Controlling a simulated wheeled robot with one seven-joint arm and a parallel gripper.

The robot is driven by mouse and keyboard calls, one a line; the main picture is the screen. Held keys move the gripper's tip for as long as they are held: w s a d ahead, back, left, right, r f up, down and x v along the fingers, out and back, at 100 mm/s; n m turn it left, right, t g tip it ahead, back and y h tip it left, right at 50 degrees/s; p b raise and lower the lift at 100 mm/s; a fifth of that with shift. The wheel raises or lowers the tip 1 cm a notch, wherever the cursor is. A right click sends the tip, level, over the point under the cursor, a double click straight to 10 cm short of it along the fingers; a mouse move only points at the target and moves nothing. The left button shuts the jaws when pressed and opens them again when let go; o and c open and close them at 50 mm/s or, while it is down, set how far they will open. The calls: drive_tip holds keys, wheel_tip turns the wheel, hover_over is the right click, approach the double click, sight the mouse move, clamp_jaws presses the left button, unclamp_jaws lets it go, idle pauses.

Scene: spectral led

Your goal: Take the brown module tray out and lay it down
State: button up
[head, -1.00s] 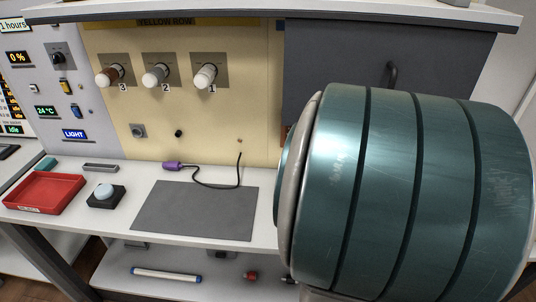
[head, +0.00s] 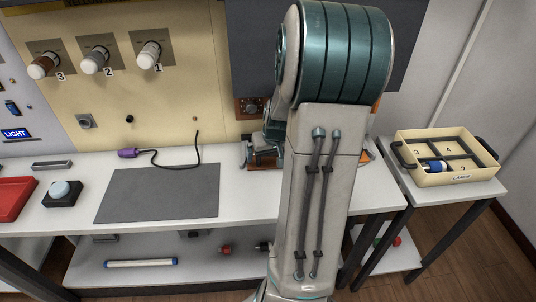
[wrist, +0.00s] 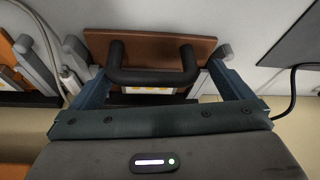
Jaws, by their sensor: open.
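The brown module tray shows in the wrist view as a brown plate (wrist: 190,48) with a black bar handle (wrist: 150,76) in front of it. A pale label with yellow marks is partly hidden below the handle. My gripper (wrist: 150,62) is open, with its fingers apart on either side of the handle. I cannot tell whether they touch the tray. In the head view my gripper (head: 266,138) is low over the worktop, mostly hidden by my arm. A brown piece (head: 262,160) shows under it, and I see no handle there.
A brown panel with a dark round part (head: 250,108) is in the wall behind. A grey mat (head: 155,192) and a purple-handled cable (head: 128,153) lie to the left. A cream tray with numbered compartments (head: 405,172) stands on the right side table. An orange item (wrist: 22,68) is left in the wrist view.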

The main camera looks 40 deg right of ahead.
drive_tip(key=shift+w+f, duration=0.2)
drive_tip(key=shift+f, duration=0.25)
drive_tip(key=c, duration=1.3)
drive_tip(key=o, duration=0.6)
drive_tip(key=c, duration=0.5)
drive_tip(key=shift+s, duration=0.15)
drive_tip(key=shift+c, duration=0.5)
